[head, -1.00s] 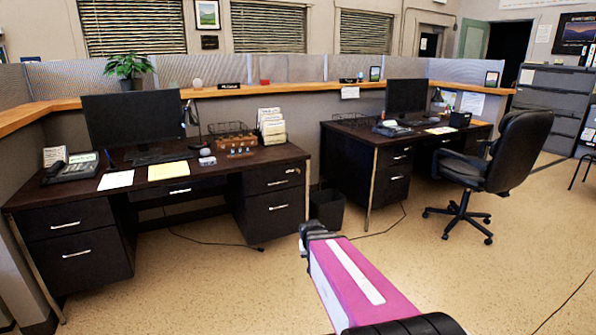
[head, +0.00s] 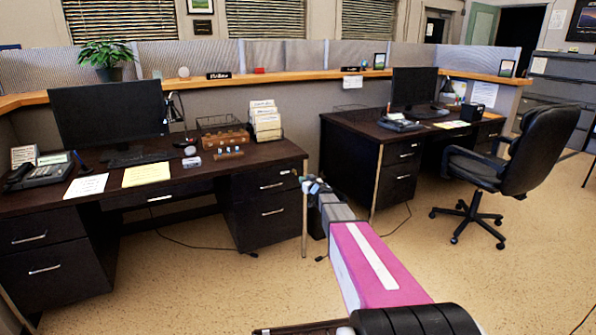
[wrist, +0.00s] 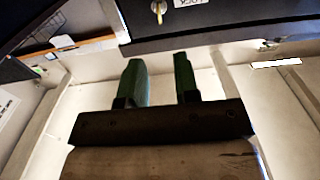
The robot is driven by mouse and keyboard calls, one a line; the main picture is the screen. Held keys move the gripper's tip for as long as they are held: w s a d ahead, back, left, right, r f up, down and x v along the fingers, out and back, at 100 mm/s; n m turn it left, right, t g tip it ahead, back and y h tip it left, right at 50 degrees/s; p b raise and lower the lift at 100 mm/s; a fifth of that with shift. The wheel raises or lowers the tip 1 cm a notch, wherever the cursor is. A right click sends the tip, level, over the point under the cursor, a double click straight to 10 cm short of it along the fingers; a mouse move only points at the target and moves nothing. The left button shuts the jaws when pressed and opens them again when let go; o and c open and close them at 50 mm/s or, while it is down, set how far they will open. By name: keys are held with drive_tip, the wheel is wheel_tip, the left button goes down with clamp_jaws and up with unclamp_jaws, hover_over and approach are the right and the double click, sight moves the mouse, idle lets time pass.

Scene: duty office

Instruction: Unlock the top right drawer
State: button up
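The left desk's top right drawer (head: 262,187) is a dark front with a silver handle, and it looks closed. My gripper (head: 313,186) is by the right front corner of that desk, near its metal leg. In the wrist view, two green fingers of my gripper (wrist: 162,75) stand apart with nothing between them. Beyond them a brass key (wrist: 158,10) sits on a dark panel, beside a white label (wrist: 190,3) that seems to read LOCK upside down. The key is apart from the fingers. The lock is too small to make out in the head view.
A lower drawer (head: 271,215) is below. The desktop (head: 215,175) holds a monitor, phone, papers and organizers. A second desk (head: 365,150) and a black chair (head: 510,165) stand to the right. The floor (head: 460,280) in front is clear.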

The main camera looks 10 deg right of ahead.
drive_tip(key=x, duration=1)
drive_tip(key=shift+w+a, duration=0.1)
drive_tip(key=shift+w, duration=0.2)
clamp_jaws()
